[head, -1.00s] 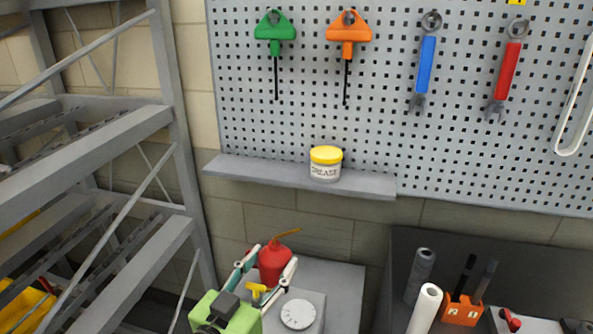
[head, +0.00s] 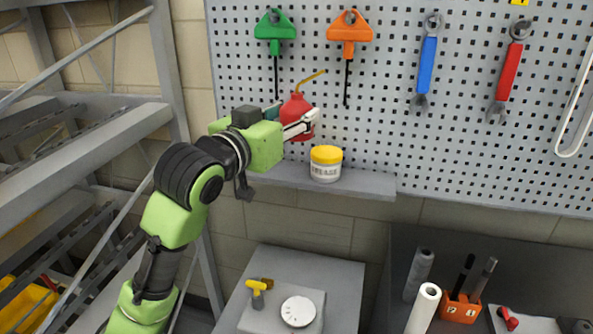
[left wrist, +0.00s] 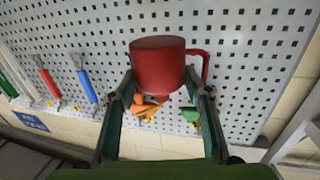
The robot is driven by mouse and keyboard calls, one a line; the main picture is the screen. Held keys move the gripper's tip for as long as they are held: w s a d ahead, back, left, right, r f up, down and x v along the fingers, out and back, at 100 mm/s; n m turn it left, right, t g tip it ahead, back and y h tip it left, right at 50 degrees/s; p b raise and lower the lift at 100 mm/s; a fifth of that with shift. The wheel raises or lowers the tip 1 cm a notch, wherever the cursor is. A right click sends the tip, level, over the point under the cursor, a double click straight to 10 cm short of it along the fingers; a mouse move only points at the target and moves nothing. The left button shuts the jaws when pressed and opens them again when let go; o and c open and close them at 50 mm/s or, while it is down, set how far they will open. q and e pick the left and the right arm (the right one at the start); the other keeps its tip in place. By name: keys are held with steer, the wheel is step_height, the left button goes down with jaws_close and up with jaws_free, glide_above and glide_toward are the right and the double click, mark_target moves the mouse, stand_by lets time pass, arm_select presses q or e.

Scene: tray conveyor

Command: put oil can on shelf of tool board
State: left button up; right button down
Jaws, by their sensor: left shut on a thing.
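The red oil can (head: 297,115) with its thin yellow-brown spout is held up in front of the pegboard (head: 390,130). My left gripper (head: 292,124) is shut on the oil can. In the left wrist view the can (left wrist: 158,66) sits between the two fingers (left wrist: 160,108), with its red handle at the right. The grey shelf (head: 365,184) runs along the bottom of the board, and the can is above its left-middle part. Part of the shelf's left side is hidden behind my arm. My right gripper is not in view.
A grease tub (head: 326,164) with a yellow lid stands on the shelf just right of and below the can. Green (head: 274,32) and orange (head: 348,35) handled tools hang above. A grey rack (head: 100,140) stands at the left. The shelf right of the tub is clear.

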arm_select(q)
steer(key=shift+a+r, duration=0.2)
steer(key=shift+r, duration=0.3)
steer(key=shift+w+a, duration=0.3)
steer(key=w+a+f+p, duration=0.1)
steer(key=w+a+f, duration=0.1)
steer(key=a, duration=0.1)
steer(key=w+a+f+p, duration=0.1)
steer(key=w+a+f, duration=0.2)
steer(key=w+a+f+p, duration=0.2)
steer(key=a+f, duration=0.1)
steer(key=shift+w+a+f, duration=0.2)
steer(key=shift+w+a, duration=0.05)
steer(key=shift+a+f, duration=0.1)
steer(key=shift+f, duration=0.1)
steer(key=f, duration=0.1)
steer(key=f+p, duration=0.2)
steer(key=f, duration=0.1)
steer(key=shift+w+a, duration=0.3)
steer(key=shift+a, duration=0.1)
steer(key=shift+f, duration=0.1)
